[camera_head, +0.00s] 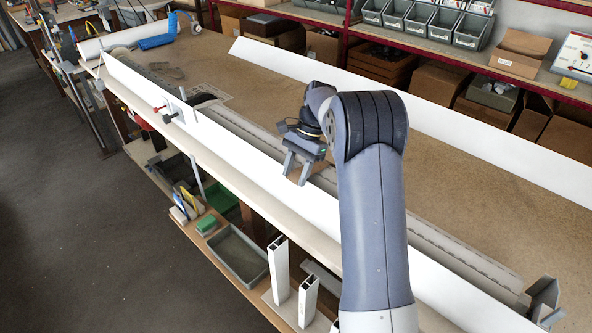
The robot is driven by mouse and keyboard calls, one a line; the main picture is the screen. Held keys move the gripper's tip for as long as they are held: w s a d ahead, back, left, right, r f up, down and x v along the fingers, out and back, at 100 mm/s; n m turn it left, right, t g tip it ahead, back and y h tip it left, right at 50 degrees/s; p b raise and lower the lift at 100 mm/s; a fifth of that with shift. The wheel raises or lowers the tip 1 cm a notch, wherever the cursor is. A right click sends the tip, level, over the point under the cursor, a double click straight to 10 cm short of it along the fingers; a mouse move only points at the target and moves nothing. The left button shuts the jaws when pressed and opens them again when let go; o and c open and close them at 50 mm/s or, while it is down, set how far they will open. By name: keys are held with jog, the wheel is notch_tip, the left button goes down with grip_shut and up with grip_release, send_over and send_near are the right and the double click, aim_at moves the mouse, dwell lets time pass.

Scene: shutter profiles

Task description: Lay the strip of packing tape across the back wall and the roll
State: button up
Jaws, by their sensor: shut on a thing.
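My gripper (297,170) hangs pointing down over the bench, just behind the long white front panel (255,160). Its fingers stand a little apart with the held piece between them, too small to make out clearly; I take it for the strip of packing tape. A long grey slatted roll (450,248) lies along the bench behind the front panel, partly hidden by my arm. Another long white panel (440,120) stands along the far side of the bench. Which panel is the back wall I cannot tell for certain.
The brown bench top (500,215) is mostly clear between the roll and the far panel. A grey end bracket (543,298) stands at the lower right. A blue tool (157,41) and a white tube (120,38) lie at the far left. Shelves with grey bins (433,20) stand behind.

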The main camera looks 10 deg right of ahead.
jog(key=shift+f, duration=0.3)
jog(key=o, duration=1)
jog(key=shift+o, duration=0.2)
jog(key=v, duration=1.1)
jog(key=shift+b, duration=0.35)
jog(key=x, duration=1.1)
jog(key=shift+p, duration=0.4)
jog(key=shift+r, duration=0.3)
jog(key=shift+r, duration=0.1)
